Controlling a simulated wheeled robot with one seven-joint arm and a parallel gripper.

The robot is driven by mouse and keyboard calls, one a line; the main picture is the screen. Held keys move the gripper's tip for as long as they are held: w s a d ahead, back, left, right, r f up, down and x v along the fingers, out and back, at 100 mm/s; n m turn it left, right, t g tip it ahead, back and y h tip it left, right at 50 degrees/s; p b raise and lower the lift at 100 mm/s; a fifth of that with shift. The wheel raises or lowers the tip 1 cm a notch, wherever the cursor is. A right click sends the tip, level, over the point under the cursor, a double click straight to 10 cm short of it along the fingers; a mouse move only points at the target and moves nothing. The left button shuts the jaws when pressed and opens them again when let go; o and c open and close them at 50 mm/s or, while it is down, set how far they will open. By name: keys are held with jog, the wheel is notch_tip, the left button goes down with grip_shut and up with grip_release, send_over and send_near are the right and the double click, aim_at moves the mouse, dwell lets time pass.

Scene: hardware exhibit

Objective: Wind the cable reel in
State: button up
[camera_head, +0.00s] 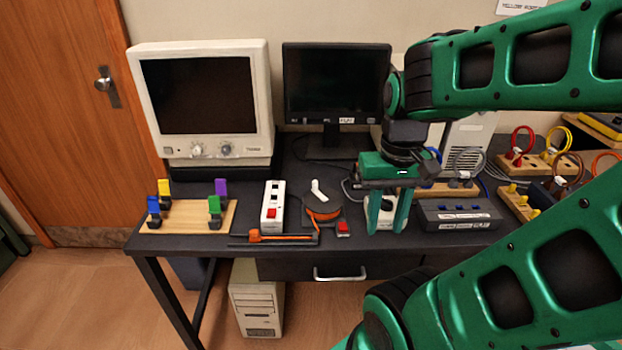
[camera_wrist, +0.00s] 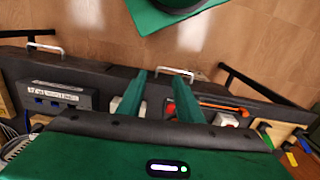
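The cable reel (camera_head: 324,212) stands on the dark desk, left of my gripper in the head view. It has a white crank handle (camera_head: 318,189) on top and orange cable around it. Orange cable runs out to an orange end piece (camera_head: 256,236) lying along a dark track at the desk's front. My gripper (camera_head: 388,228) points down, fingers apart and empty, to the right of the reel and not touching it. In the wrist view the gripper (camera_wrist: 160,78) is also open; the orange cable (camera_wrist: 222,107) shows right of the fingers, and the reel is mostly hidden.
A white power strip (camera_head: 272,206) stands left of the reel, and a small red button (camera_head: 343,228) to its right. A white object (camera_head: 381,208) is behind my fingers. A grey switch box (camera_head: 457,215) lies to the right. Monitors and a board of coloured clips (camera_head: 188,218) flank the area.

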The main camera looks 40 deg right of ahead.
jog(key=w+d+r+n, duration=0.2)
jog(key=w+r+n, duration=0.2)
jog(key=w+n, duration=0.65)
jog(key=n, duration=1.1)
send_over(315, 181)
jog(key=f, duration=0.1)
notch_tip(315, 181, down, 11)
jog(key=shift+r, duration=0.15)
grip_shut()
